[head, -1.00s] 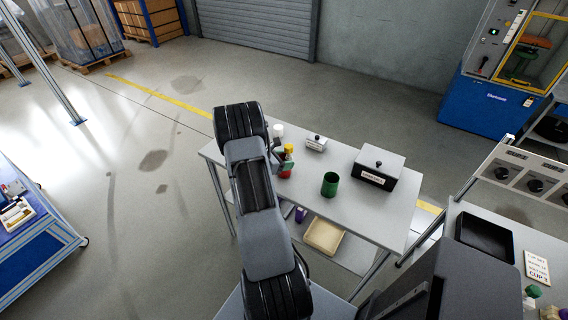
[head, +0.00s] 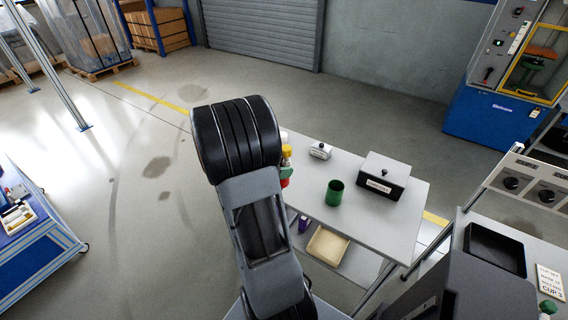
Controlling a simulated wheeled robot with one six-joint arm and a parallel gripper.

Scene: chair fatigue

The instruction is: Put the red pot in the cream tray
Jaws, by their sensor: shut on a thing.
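The cream tray (head: 327,249) lies on the lower shelf under the grey table, partly covered by the table's edge. It looks empty where I can see it. A red object (head: 285,182), possibly the red pot, shows in part at the right edge of my arm, below a yellow-topped thing (head: 287,151). My arm hides most of it, so I cannot tell whether it is held or standing on the table. My gripper is hidden behind my arm.
On the table (head: 345,225) stand a green pot (head: 335,194), a black box with a light lid (head: 382,177) and a small white lidded box (head: 320,150). A purple thing (head: 304,224) stands left of the tray on the lower shelf.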

